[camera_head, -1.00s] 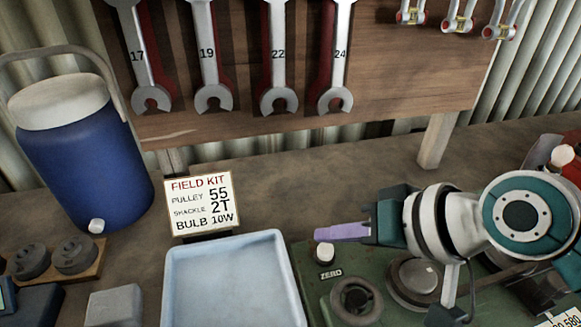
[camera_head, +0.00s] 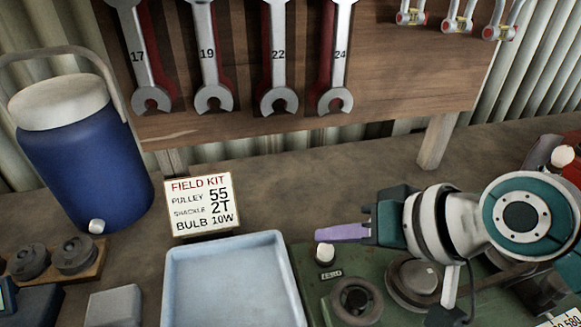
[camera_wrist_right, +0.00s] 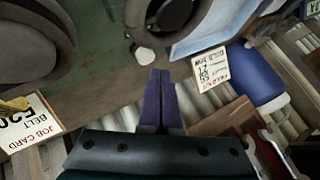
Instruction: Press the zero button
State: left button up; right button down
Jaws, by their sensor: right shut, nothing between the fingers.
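The zero button (camera_head: 325,253) is a small white-topped knob on a dark base at the back left corner of a green panel (camera_head: 308,276). A small label plate (camera_head: 331,273) lies just in front of it. My right gripper (camera_head: 322,233) has purple fingers shut together and empty. In the head view its tips show just above and behind the button, apart from it. In the right wrist view the shut fingers (camera_wrist_right: 159,75) point toward the white button (camera_wrist_right: 145,54), which shows beyond their tips. My left gripper is not in view.
A blue-white tray (camera_head: 172,280) sits left of the panel, with a Field Kit card (camera_head: 201,204) behind it. A blue cooler (camera_head: 85,150) stands at the left.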

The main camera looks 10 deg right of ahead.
aim_at(331, 262)
jog(key=shift+f, duration=0.1)
dwell(0.5)
jog(key=shift+f, duration=0.3)
jog(key=shift+f+b, duration=0.55)
dwell(0.6)
jog(key=shift+r+p, duration=0.95)
jog(key=shift+p, duration=0.15)
notch_tip(331, 262, up, 5)
jog(key=p, duration=0.5)
